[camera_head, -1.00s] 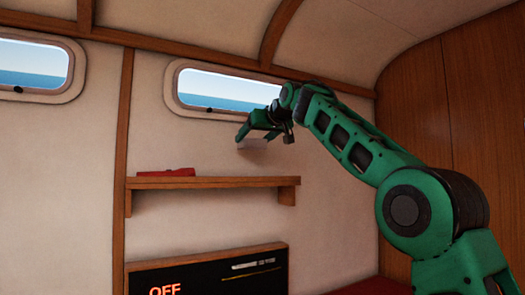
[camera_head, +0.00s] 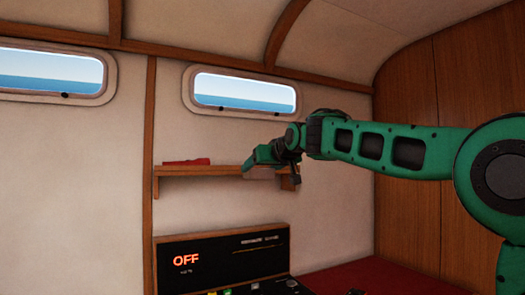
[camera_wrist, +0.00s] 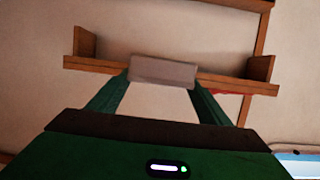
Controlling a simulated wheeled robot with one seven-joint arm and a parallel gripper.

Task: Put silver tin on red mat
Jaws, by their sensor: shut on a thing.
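My gripper (camera_head: 268,158) is shut on the silver tin (camera_head: 262,173), a small grey box-like thing partly hidden under the fingers. In the wrist view the tin (camera_wrist: 163,72) sits between the two green fingertips, with the shelf behind it. In the head view the gripper is in front of the right part of the wooden shelf (camera_head: 215,171); I cannot tell whether the tin touches it. No clear red mat shows. A low red thing (camera_head: 187,162) lies on the shelf's left part, and I cannot tell if it is a mat.
A black panel reading OFF (camera_head: 215,262) stands below the shelf. A red surface (camera_head: 375,277) spreads at the lower right. Windows (camera_head: 245,93) are in the wall above. The wall between shelf and windows is clear.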

